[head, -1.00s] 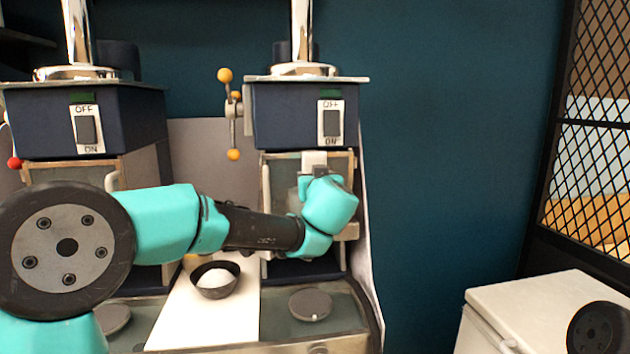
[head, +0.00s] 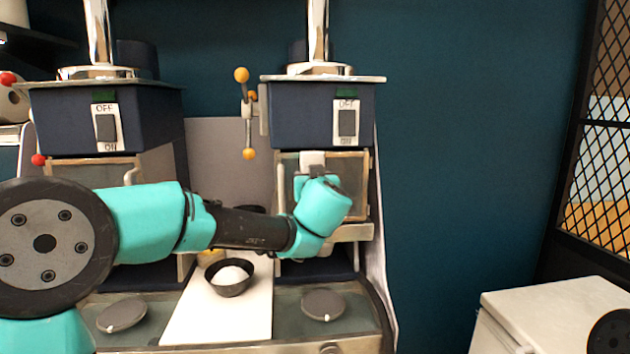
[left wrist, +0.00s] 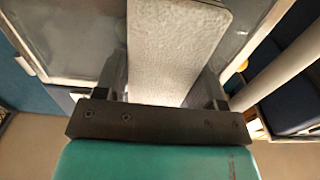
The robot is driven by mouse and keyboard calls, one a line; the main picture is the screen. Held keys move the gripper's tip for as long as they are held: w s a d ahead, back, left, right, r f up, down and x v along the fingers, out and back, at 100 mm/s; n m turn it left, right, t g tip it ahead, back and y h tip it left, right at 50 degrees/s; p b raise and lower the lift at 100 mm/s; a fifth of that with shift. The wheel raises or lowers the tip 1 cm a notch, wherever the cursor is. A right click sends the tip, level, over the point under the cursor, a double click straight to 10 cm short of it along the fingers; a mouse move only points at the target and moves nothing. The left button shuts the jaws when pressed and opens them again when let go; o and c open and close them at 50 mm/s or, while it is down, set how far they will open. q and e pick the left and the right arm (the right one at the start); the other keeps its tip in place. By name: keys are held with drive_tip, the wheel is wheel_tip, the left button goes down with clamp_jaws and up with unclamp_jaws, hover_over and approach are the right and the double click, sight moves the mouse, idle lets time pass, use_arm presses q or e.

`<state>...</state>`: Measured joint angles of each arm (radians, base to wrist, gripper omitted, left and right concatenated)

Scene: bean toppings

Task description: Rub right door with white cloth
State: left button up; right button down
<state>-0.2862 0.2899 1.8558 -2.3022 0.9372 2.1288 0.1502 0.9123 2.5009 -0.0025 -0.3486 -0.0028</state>
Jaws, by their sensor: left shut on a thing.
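The right door (head: 354,188) is a framed pane on the front of the right-hand machine, partly covered by my left arm in the head view. My left gripper (left wrist: 163,85) is shut on the white cloth (left wrist: 175,45), a pale, textured, flat piece between its two fingers. In the head view a small part of the cloth (head: 312,158) shows above the wrist, in front of the upper left part of the door. The wrist view shows the cloth over the glass pane; I cannot tell whether it touches it. My right gripper is not in view.
A dark bowl (head: 229,278) with white contents stands on a white board (head: 250,320) below my arm. A yellow-knobbed lever (head: 247,112) is at the machine's left side. A white cabinet (head: 550,305) stands at the lower right.

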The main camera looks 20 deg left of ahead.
use_arm(q)
drive_tip(key=shift+v, duration=3)
drive_tip(key=shift+s, duration=0.1)
drive_tip(key=v, duration=0.2)
drive_tip(key=shift+s+d, duration=0.2)
drive_tip(key=shift+s, duration=0.15)
